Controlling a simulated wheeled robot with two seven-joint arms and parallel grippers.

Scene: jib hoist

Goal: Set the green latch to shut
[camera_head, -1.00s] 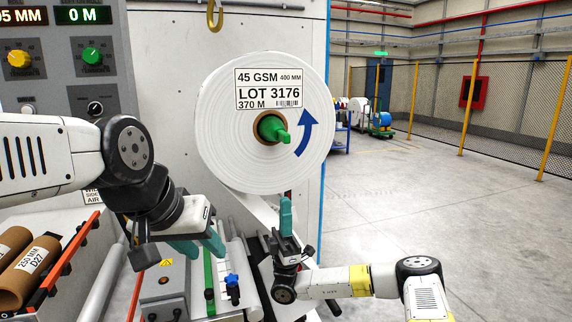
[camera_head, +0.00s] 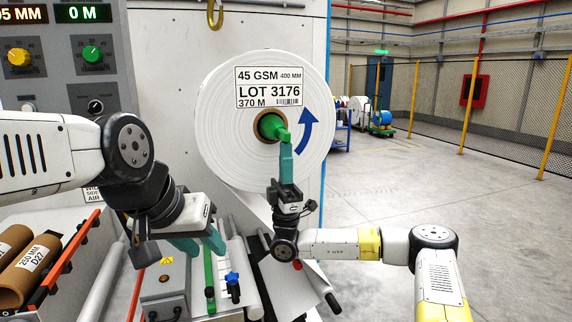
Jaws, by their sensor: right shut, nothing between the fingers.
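The green latch (camera_head: 276,130) sits at the core of the large white roll (camera_head: 225,130), with its handle pointing to the right. My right gripper (camera_head: 286,145) points up, its teal fingers together and empty. Its fingertips are just below the latch handle and overlap it in the picture; I cannot tell whether they touch. My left gripper (camera_head: 200,243) is lower left, over the machine's front, with its teal fingers apart and nothing seen between them.
A control panel (camera_head: 60,60) with knobs is at the upper left. Brown cores (camera_head: 30,268) lie in a rack at the lower left. A green bar (camera_head: 209,275) and a blue knob (camera_head: 232,279) are below my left gripper. Open floor (camera_head: 400,200) lies to the right.

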